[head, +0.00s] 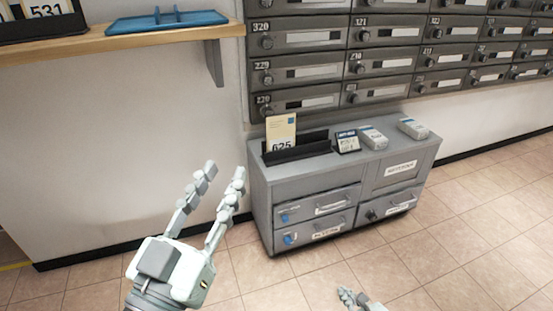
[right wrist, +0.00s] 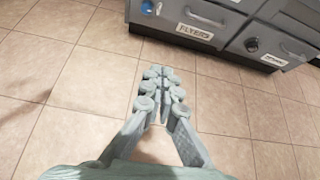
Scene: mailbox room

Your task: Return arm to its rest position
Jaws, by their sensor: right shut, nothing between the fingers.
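My left gripper (head: 212,187) is in the head view at lower left, raised in front of the white wall. Its two fingers are spread apart with nothing between them. My right gripper (head: 345,294) shows only in part at the bottom edge of the head view, in front of the grey cabinet and over the floor. In the right wrist view my right gripper (right wrist: 166,76) has its fingers together, with nothing held, above the tiles and short of the cabinet.
A grey cabinet (head: 315,184) with labelled drawers stands under the mailboxes (head: 300,72). On it are a card marked 625 (head: 281,128) in a black holder and several small items. A wooden shelf (head: 150,40) with a blue tray (head: 166,21) is at upper left. The tiled floor (head: 480,220) is clear at right.

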